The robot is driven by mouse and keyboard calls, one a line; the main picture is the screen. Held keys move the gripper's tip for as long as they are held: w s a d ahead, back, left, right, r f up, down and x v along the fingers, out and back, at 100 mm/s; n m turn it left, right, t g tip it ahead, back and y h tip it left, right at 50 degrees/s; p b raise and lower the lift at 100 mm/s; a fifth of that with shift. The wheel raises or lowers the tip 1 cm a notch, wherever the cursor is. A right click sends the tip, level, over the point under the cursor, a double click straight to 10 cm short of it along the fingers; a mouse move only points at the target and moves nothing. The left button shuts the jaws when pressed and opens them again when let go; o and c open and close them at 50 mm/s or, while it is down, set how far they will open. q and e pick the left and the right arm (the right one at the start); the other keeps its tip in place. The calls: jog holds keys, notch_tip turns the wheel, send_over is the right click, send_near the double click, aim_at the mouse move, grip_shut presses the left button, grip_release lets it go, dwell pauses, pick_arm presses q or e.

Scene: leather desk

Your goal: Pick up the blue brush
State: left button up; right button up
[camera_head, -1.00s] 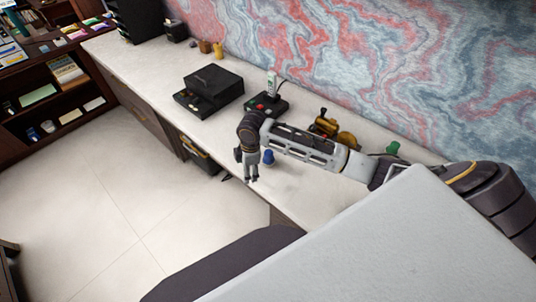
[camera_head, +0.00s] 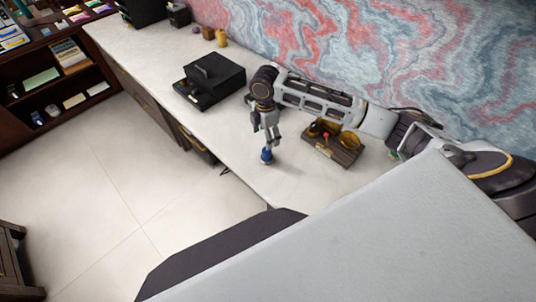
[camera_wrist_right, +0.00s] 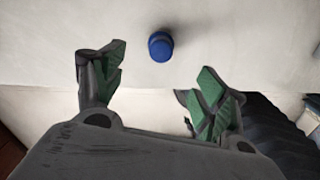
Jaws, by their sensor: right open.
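The blue brush (camera_head: 267,156) stands on the white desk (camera_head: 285,185) near its front edge. It also shows in the right wrist view as a short round blue piece (camera_wrist_right: 160,46), just beyond the fingertips and roughly midway between them. My right gripper (camera_head: 268,137) points down right above the brush, and its fingertips hide part of it in the head view. In the wrist view the green-padded fingers (camera_wrist_right: 160,75) are spread wide with nothing between them. My left gripper is not in view.
A black box-like device (camera_head: 210,80) sits on the desk to the left. A dark wooden stand with amber and brass pieces (camera_head: 335,145) is right of the gripper. Small yellow containers (camera_head: 221,38) stand farther back. The desk in front of the brush is clear.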

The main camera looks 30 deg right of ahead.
aim_at(266, 150)
jog(key=shift+f, duration=4.35)
jog(key=shift+f, duration=0.1)
jog(key=shift+d+f+p, duration=0.1)
jog(key=shift+f+p, duration=0.45)
jog(key=shift+f, duration=1.95)
jog(key=shift+c, duration=0.4)
jog(key=c, duration=1)
jog(key=shift+r, duration=0.1)
jog(key=shift+c, duration=0.2)
jog(key=shift+r+b, duration=0.3)
jog(key=shift+r, duration=4.65)
